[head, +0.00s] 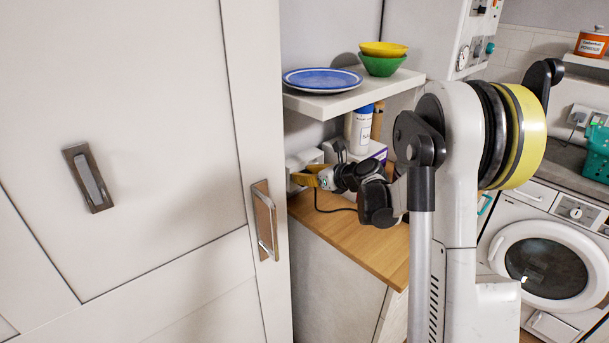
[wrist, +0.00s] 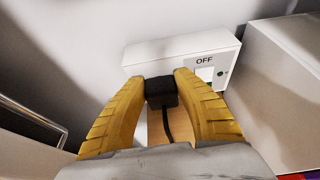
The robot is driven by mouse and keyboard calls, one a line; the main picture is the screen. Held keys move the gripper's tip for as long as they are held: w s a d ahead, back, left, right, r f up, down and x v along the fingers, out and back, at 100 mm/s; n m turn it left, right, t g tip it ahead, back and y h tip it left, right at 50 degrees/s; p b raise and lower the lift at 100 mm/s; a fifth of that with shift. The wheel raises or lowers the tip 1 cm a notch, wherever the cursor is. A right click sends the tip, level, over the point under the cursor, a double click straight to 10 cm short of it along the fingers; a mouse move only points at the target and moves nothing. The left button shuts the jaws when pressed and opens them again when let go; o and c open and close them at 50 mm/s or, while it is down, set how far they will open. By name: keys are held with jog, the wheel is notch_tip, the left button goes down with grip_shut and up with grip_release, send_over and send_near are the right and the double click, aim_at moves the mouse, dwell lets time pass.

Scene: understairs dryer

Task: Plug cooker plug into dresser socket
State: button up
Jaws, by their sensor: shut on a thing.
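My gripper (head: 309,178) is shut on the black cooker plug (wrist: 161,94), which sits between its yellow fingertips. A black cable (wrist: 167,126) hangs down from the plug. The dresser socket is a white box (wrist: 150,55) marked OFF, with a switch on its front. It also shows in the head view (head: 303,160), partly hidden by my gripper. The plug is at the left part of the socket's front in the wrist view. I cannot tell whether it touches the socket, and its pins are hidden. The cable lies on the wooden dresser top (head: 375,240) in the head view.
A shelf (head: 325,104) above holds a blue plate (head: 322,79) and stacked bowls (head: 383,60). A white bottle (head: 358,130) stands behind my wrist. A pale box (wrist: 290,80) is close right of the socket. A cupboard door with a handle (head: 265,220) stands at left.

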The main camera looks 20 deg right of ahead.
jog(key=o, duration=1.2)
